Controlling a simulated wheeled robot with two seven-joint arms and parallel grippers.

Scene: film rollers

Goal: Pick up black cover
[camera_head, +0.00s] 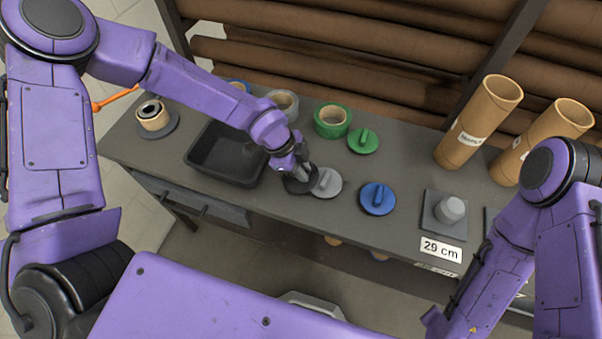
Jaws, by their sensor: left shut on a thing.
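The black cover (296,187) is a dark round disc on the grey table, between the black tray and the grey cover (327,183). My left gripper (303,172) points down at it and is shut on it; the fingers hide the cover's handle. I cannot tell whether the cover is lifted off the table. My right arm comes in at the lower right; its gripper is out of the picture.
A black tray (190,155) lies left of the cover. A green cover (363,141), a blue cover (377,198) and tape rolls (331,121) lie nearby. Cardboard tubes (478,122) stand at the right, behind a grey plate with a knob (449,211).

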